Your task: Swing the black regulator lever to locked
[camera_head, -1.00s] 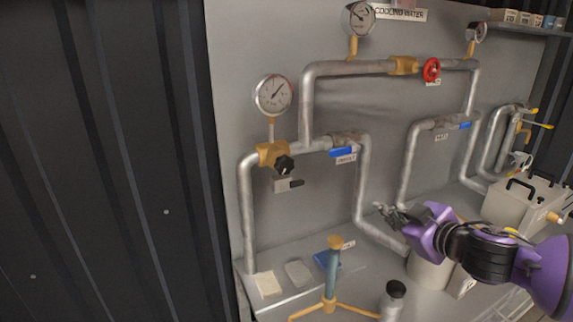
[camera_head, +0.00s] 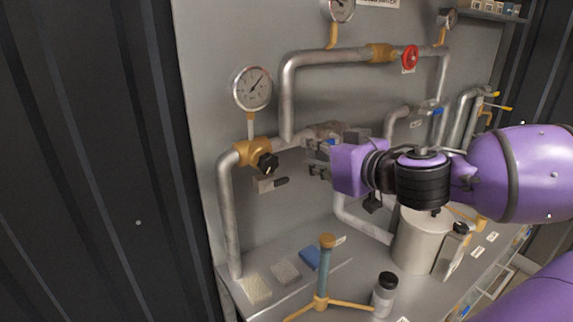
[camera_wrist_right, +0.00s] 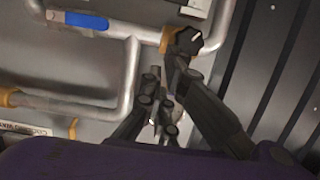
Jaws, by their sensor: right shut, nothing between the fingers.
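The brass regulator (camera_head: 253,152) sits on the grey pipe at the left, under a round gauge. A black knob (camera_head: 267,163) is on its front; it also shows in the right wrist view (camera_wrist_right: 187,40). I cannot read any locked mark. My right gripper (camera_head: 318,158) is shut and empty, to the right of the lever and apart from it in the head view. In the right wrist view its fingers (camera_wrist_right: 162,75) reach up close to the knob; contact is unclear. My left gripper is out of view.
A gauge (camera_head: 251,88) stands above the regulator. A red handwheel (camera_head: 410,57) is on the upper pipe. A blue valve handle (camera_wrist_right: 86,20) is near the knob. The bench below holds a blue-and-brass stand (camera_head: 326,270), a bottle (camera_head: 384,294) and a pot (camera_head: 417,240).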

